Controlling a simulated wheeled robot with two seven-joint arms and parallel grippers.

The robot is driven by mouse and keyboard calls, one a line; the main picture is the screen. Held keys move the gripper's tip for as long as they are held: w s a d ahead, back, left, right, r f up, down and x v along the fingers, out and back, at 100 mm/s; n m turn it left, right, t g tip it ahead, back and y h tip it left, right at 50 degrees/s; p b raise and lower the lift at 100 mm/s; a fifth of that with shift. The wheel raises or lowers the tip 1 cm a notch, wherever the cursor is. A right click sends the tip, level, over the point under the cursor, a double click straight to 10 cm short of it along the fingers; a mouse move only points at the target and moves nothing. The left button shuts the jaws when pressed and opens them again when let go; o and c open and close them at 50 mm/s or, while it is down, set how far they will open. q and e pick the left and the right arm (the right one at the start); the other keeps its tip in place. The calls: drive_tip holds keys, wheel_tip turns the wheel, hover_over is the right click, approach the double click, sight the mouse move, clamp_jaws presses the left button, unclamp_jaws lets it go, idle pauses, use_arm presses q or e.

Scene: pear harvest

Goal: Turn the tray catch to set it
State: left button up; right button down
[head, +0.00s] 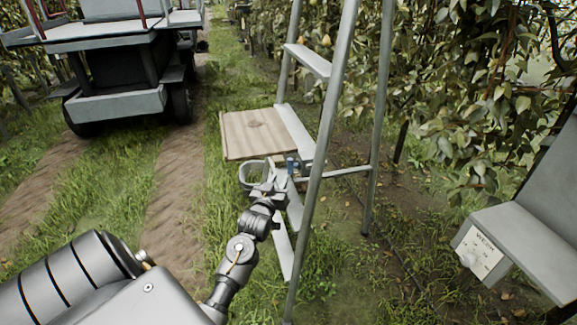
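A pale wooden tray (245,135) sticks out to the left from the grey stepladder (330,110), at about the height of a lower step. A small blue part (292,164), which looks like the tray catch, sits below the tray's near right corner beside the ladder rail. Its turn angle is too small to tell. My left gripper (269,168) is just left of the blue part and below the tray's near edge. Its fingers look spread, with nothing seen between them. Whether it touches the blue part cannot be told. My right gripper is out of view.
A grey wheeled cart (120,104) stands at the upper left on the dirt track. Leafy pear trees (460,110) fill the right side. A grey box with a white label (482,252) is at the lower right. Grass left of the ladder is clear.

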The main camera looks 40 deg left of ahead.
sight(289, 163)
use_arm(q)
drive_tip(key=p+x, duration=0.1)
drive_tip(key=x, duration=0.9)
drive_tip(key=shift+w, duration=0.15)
drive_tip(key=shift+c, duration=0.2)
clamp_jaws()
drive_tip(key=shift+a, duration=0.1)
idle(1.0)
drive_tip(key=shift+o, duration=0.2)
unclamp_jaws()
